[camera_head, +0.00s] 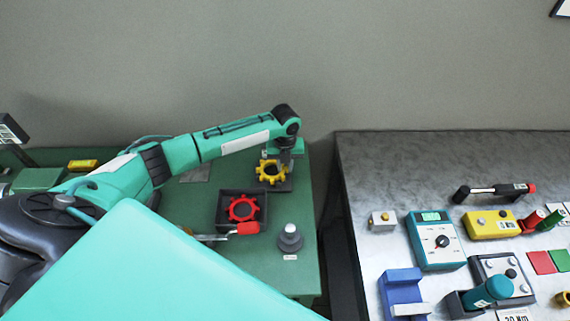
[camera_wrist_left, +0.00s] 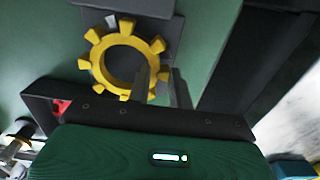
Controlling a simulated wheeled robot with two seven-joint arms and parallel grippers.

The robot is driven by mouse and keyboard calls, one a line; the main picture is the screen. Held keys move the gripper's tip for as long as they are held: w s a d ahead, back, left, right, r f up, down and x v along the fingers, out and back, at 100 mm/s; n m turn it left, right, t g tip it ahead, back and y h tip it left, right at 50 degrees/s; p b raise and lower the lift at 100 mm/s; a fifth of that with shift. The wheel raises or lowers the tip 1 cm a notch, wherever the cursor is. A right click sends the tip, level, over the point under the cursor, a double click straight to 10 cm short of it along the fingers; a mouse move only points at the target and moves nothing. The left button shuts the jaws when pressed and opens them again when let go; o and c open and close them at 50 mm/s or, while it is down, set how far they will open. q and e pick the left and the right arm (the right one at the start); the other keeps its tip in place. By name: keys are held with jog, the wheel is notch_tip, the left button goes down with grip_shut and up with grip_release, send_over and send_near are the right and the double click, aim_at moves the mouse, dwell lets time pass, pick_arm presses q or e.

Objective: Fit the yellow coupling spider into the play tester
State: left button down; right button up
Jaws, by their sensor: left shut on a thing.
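The yellow coupling spider (camera_head: 271,172) is a toothed ring near the right back of the green table. In the left wrist view the spider (camera_wrist_left: 98,55) shows its open centre and several teeth. My left gripper (camera_head: 284,162) is shut on its rim; in the wrist view the two fingers (camera_wrist_left: 163,85) straddle the ring's right side. A dark grey fixture plate (camera_wrist_left: 160,8) lies behind the spider, perhaps part of the play tester, though I cannot tell. Whether the spider touches it is unclear. My right gripper is not in view.
A red spider (camera_head: 243,209) lies in a dark square tray (camera_head: 223,222) nearby. A grey round post (camera_head: 290,238) stands front right. A grey bench (camera_head: 400,160) with several instruments stands across a gap.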

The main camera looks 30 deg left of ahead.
pick_arm(q)
jog(key=shift+f+b, duration=0.45)
jog(key=shift+f, duration=0.5)
jog(key=c, duration=1.2)
grip_release()
jog(key=shift+r, duration=0.15)
jog(key=shift+r+b, duration=1.35)
jog(key=shift+r, duration=5.45)
